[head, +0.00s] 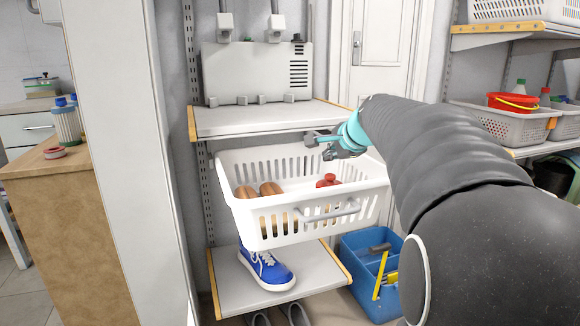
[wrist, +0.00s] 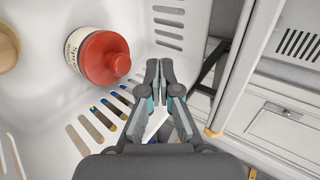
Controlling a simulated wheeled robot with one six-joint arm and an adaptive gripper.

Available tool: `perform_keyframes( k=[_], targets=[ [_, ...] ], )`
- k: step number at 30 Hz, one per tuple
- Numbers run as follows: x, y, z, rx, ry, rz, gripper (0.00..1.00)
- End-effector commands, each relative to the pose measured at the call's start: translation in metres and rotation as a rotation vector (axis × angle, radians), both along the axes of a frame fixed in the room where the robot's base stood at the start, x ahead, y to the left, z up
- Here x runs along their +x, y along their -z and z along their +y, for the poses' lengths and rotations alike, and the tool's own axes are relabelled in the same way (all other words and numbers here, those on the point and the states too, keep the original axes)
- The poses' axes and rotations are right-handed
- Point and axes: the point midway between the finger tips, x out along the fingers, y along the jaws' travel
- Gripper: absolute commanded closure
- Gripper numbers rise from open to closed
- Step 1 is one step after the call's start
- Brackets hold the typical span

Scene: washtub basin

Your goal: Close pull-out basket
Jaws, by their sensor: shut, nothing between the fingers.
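The white pull-out basket (head: 268,222) hangs between two shelves and juts out toward me, tilted in the picture. Its grey handle (head: 328,212) is on the front wall. Inside lie two brown items (head: 259,190) and a red-capped bottle (head: 328,181); the bottle also shows in the wrist view (wrist: 103,57). My gripper (head: 312,139) is shut and empty, above the basket near its right rear side. In the wrist view my gripper (wrist: 159,68) points down over the basket's slotted wall (wrist: 185,22). I cannot tell whether it touches the basket.
An upper shelf (head: 262,118) sits just above and behind the basket. Below, a blue shoe (head: 266,268) stands on a lower shelf (head: 240,290). A blue caddy (head: 362,262) is at the lower right. A white column (head: 115,150) stands at left.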

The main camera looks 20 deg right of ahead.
Motion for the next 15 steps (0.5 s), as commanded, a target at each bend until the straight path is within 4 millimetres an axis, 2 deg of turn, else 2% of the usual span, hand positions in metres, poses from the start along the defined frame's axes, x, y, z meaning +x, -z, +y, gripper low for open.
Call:
perform_keyframes(
  k=[5,15],
  targets=[
    [0.014,0.011,-0.001,0.004,0.003,0.002,1.0],
    [0.065,0.048,-0.001,0.002,0.002,0.003,1.0]
  ],
)
